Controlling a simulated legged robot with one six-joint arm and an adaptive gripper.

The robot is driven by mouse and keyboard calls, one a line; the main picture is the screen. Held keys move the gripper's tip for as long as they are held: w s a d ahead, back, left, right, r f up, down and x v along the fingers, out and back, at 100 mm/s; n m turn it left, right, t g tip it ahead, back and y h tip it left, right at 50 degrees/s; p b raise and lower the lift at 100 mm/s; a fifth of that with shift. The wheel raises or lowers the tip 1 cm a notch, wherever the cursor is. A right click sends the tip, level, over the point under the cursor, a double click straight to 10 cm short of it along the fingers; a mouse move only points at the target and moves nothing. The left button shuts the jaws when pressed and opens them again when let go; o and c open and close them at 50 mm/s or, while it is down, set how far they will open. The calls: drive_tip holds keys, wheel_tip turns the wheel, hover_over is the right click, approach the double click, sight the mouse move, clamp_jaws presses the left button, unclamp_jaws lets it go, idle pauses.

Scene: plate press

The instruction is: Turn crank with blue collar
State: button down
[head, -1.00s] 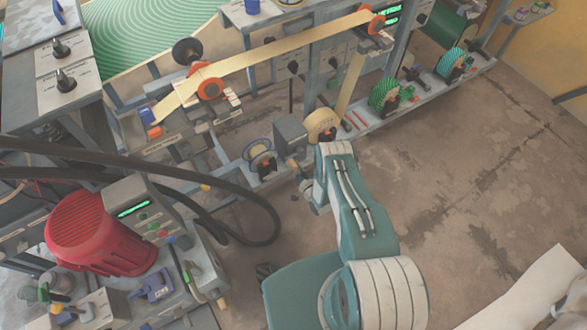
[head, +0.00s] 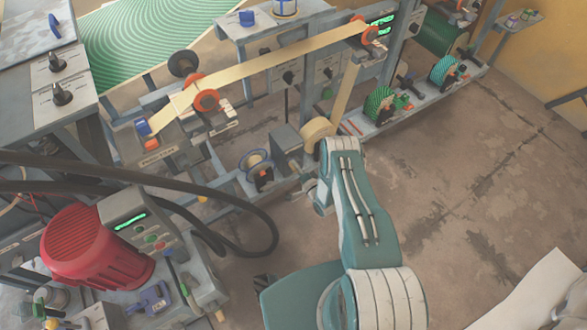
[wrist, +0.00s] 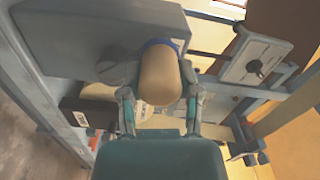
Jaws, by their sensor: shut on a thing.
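The crank's tan, rounded handle (wrist: 160,76) is in the middle of the wrist view. A blue collar (wrist: 162,43) shows at its far end, against a grey box (wrist: 95,35). My gripper (wrist: 159,92) has one finger on each side of the handle and is shut on it. The grey box also shows in the head view (head: 287,141), just beyond my arm. There my wrist hides the handle and most of the gripper.
A roll of tan tape (head: 316,132) sits right of the box, and a spool (head: 256,163) sits to its left. Green rolls (head: 379,104) stand along the rail. Thick black hoses (head: 240,190) loop at the left, near a red motor (head: 85,243).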

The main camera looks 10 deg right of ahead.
drive_tip(key=shift+w+d+r+m, duration=0.2)
drive_tip(key=shift+d+m, duration=0.15)
drive_tip(key=shift+m, duration=0.15)
drive_tip(key=shift+f, duration=0.1)
drive_tip(key=shift+d, duration=0.1)
drive_tip(key=shift+c, duration=1.5)
unclamp_jaws()
drive_tip(key=shift+f, duration=0.1)
drive_tip(key=shift+s, duration=0.2)
drive_tip(key=v, duration=1.1)
drive_tip(key=shift+s, duration=0.35)
drive_tip(key=shift+d, duration=0.1)
